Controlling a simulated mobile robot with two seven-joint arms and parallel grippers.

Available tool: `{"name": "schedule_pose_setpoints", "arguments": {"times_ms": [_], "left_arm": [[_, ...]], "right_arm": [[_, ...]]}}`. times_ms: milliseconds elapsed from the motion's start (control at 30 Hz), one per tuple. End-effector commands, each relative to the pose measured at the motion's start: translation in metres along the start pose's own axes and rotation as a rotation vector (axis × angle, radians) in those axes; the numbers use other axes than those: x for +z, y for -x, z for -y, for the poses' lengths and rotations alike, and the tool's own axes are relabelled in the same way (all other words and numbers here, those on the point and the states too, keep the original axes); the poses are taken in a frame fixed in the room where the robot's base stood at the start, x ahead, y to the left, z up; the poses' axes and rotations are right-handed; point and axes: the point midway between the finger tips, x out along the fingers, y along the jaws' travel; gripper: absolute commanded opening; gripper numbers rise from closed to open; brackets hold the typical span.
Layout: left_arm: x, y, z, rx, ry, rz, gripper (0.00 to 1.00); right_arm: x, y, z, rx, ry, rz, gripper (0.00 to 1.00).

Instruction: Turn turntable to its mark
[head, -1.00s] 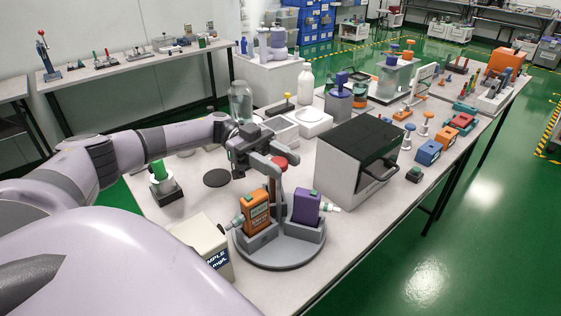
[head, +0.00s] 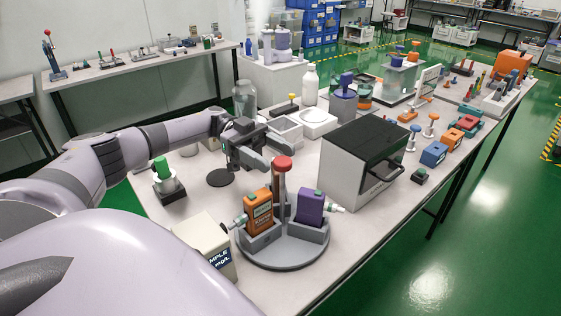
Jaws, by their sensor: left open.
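The turntable (head: 283,258) is a round grey disc near the front edge of the table. A grey post with a red knob (head: 283,163) rises from its middle. Grey holders on it carry an orange handheld tester (head: 259,211) on the left and a purple tester (head: 310,207) on the right. My left gripper (head: 274,155) is open and empty, just behind and to the left of the red knob, its fingers pointing towards it. I cannot tell whether a finger touches the knob. I cannot make out the mark. My right gripper is out of view.
A cream box with a label (head: 206,240) stands close to the turntable's left. A black-topped case (head: 362,165) stands behind it to the right. A green-topped stand (head: 166,180) and a flat dark disc (head: 220,177) are to the left. Bare tabletop lies right of the turntable.

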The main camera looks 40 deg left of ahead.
Motion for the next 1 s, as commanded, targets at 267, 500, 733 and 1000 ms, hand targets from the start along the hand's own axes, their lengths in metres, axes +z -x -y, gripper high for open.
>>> {"name": "schedule_pose_setpoints", "arguments": {"times_ms": [267,500,733,1000], "left_arm": [[0.001,0.03,0.001,0.0,-0.001,-0.001,0.64],[0.0,0.039,0.0,0.001,0.0,-0.002,0.64],[0.0,0.039,0.0,0.002,0.0,-0.002,0.64],[0.0,0.038,0.0,0.002,0.0,-0.002,0.64]], "right_arm": [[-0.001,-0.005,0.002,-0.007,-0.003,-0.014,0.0],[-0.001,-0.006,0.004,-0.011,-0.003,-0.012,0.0],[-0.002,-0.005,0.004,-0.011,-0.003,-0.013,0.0],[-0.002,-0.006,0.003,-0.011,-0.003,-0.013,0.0]]}}
